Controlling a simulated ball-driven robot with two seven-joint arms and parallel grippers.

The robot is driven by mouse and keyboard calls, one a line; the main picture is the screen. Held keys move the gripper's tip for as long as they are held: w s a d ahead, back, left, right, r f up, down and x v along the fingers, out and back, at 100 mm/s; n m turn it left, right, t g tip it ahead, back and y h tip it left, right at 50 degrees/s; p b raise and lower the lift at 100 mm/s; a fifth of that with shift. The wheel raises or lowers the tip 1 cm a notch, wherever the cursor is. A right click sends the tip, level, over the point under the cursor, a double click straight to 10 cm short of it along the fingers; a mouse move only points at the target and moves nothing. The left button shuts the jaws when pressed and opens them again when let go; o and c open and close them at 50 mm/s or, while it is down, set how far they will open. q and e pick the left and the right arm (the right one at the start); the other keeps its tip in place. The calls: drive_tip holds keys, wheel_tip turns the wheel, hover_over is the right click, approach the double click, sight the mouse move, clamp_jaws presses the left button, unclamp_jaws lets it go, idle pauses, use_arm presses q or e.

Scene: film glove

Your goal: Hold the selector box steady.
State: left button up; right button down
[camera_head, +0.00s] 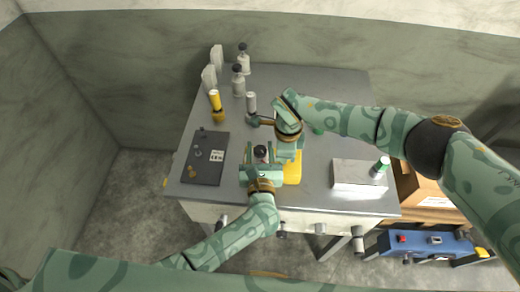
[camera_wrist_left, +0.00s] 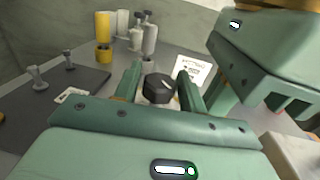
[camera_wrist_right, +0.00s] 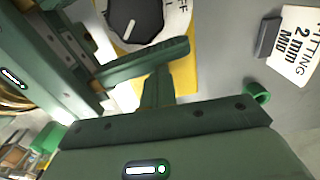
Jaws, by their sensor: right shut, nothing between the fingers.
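The selector box is yellow, with a white dial and a black knob on top. In the head view its yellow side (camera_head: 293,169) shows to the right of my left gripper (camera_head: 262,163). The knob also shows in the left wrist view (camera_wrist_left: 158,88) between my left gripper's fingers (camera_wrist_left: 158,84), which stand apart with gaps beside it. I cannot tell whether they touch the box. The right wrist view shows the knob (camera_wrist_right: 135,18) and one left finger across the yellow top. My right gripper (camera_wrist_right: 157,88) is shut and empty, close beside that finger, over the box.
A dark panel (camera_head: 203,160) lies left on the grey table. Bottles (camera_head: 239,82) and a yellow cylinder (camera_head: 215,100) stand behind. A white label card (camera_wrist_right: 298,45) lies beside the box. A pale block (camera_head: 358,178) with a green-topped can (camera_head: 381,165) is at the right.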

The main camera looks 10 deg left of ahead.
use_arm(q)
drive_tip(key=shift+o, duration=0.8)
drive_tip(key=s+d, duration=0.1)
drive_tip(key=s, duration=1.1)
drive_tip(key=shift+d, duration=0.2)
